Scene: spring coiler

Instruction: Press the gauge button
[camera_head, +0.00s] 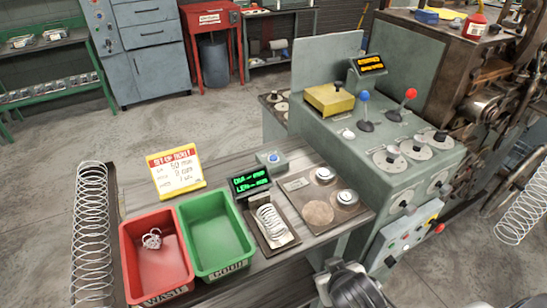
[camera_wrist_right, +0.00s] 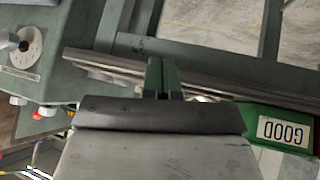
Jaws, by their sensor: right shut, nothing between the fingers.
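The gauge button is a blue dome (camera_head: 272,157) on a small grey box, on the wooden bench behind the gauge. The gauge has a black display with green digits (camera_head: 250,181), and a coil spring (camera_head: 271,221) lies in its tray. My right gripper (camera_wrist_right: 162,78) is shut and empty in the wrist view, close to the bench edge. In the head view, part of my right arm shows at the bottom, right of and nearer than the gauge, well apart from the button. The button does not show in the wrist view. My left gripper is not in view.
A plate with round weights (camera_head: 318,212) lies right of the gauge, beside the grey-green machine (camera_head: 400,215).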

